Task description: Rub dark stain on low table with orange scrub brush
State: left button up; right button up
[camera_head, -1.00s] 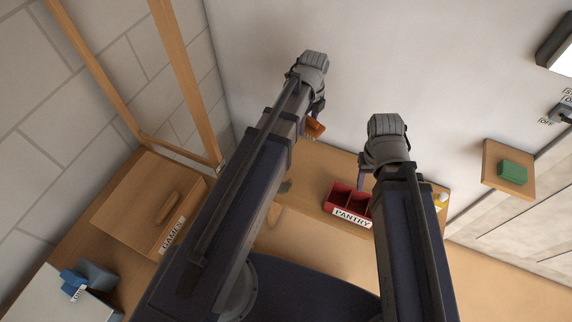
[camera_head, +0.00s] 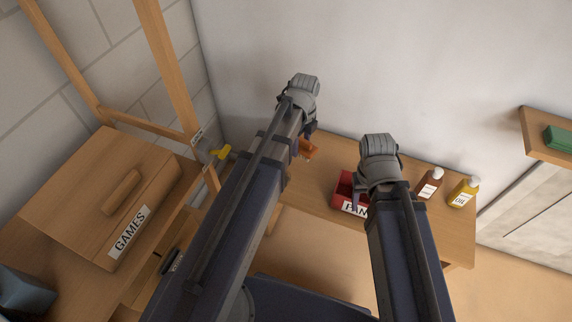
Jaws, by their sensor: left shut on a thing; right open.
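The orange scrub brush (camera_head: 307,149) is held in my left gripper (camera_head: 309,137), at the back edge of the low table (camera_head: 318,206) as seen here. I cannot tell whether the brush touches the tabletop. The dark stain cannot be made out now; my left arm covers part of the table. My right gripper (camera_head: 358,194) is open and empty, over or just in front of the red PANTRY box (camera_head: 343,188), and partly hides it.
A brown bottle (camera_head: 429,186) and a yellow OIL bottle (camera_head: 463,194) stand at the table's right end. A wooden GAMES box (camera_head: 92,200) is at left, near a yellow-handled item (camera_head: 222,153). A green block (camera_head: 558,138) sits on a wall shelf.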

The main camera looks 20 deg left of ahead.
pick_arm(q)
notch_tip(320, 180, down, 11)
jog(key=b, duration=0.9)
jog(key=w+a+f+n+b, duration=0.2)
jog(key=w+a+n, duration=0.3)
jog(key=n, duration=0.7)
jog(key=shift+w+a, duration=0.4)
jog(key=shift+a, duration=0.55)
pick_arm(e)
notch_tip(320, 180, down, 13)
jog(key=shift+f, duration=0.15)
pick_arm(q)
jog(key=shift+f, duration=0.2)
pick_arm(e)
jog(key=shift+f, duration=0.1)
